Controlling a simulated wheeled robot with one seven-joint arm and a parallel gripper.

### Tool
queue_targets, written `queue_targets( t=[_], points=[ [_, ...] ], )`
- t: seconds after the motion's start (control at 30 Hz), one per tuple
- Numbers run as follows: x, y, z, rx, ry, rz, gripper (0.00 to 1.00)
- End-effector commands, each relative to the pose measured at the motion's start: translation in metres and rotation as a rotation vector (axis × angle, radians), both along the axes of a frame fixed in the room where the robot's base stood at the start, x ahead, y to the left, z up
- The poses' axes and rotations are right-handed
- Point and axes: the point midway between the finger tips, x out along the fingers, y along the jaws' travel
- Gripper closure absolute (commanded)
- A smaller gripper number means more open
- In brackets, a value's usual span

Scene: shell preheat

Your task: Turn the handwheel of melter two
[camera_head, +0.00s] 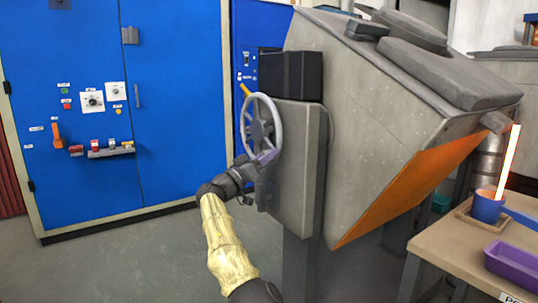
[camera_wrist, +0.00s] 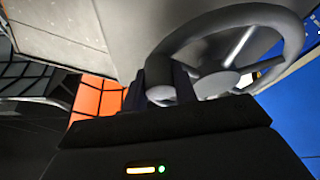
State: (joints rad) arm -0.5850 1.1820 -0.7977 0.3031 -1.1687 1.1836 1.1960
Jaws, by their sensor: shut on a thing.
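The handwheel (camera_head: 262,124) is a grey spoked wheel on the left face of the grey melter (camera_head: 375,110). A small yellow piece shows at its upper left rim. My gripper (camera_head: 266,158) is at the wheel's lower rim and shut on it. In the wrist view the handwheel (camera_wrist: 228,45) fills the upper right, and the fingers of my gripper (camera_wrist: 162,90) are closed around its rim. The head view shows no readable number on the melter. My forearm, in a yellow sleeve, comes up from below.
A blue cabinet (camera_head: 180,100) with switches and knobs stands behind at left. At right a wooden table (camera_head: 455,248) holds a blue cup (camera_head: 487,207) with a glowing rod, and a purple tray (camera_head: 515,266). Grey floor (camera_head: 120,265) is clear at lower left.

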Motion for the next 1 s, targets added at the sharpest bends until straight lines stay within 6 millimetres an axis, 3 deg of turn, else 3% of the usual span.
queue_targets(
  t=[0.37, 0.4, 0.5, 1.0],
  points=[
    [0.001, 0.001, -0.001, -0.001, 0.002, 0.003, 1.0],
    [0.001, 0.001, 0.0, -0.001, 0.002, 0.003, 0.64],
    [0.001, 0.001, 0.0, -0.001, 0.001, 0.004, 0.5],
    [-0.008, 0.012, -0.008, -0.001, -0.001, 0.006, 0.5]
  ],
)
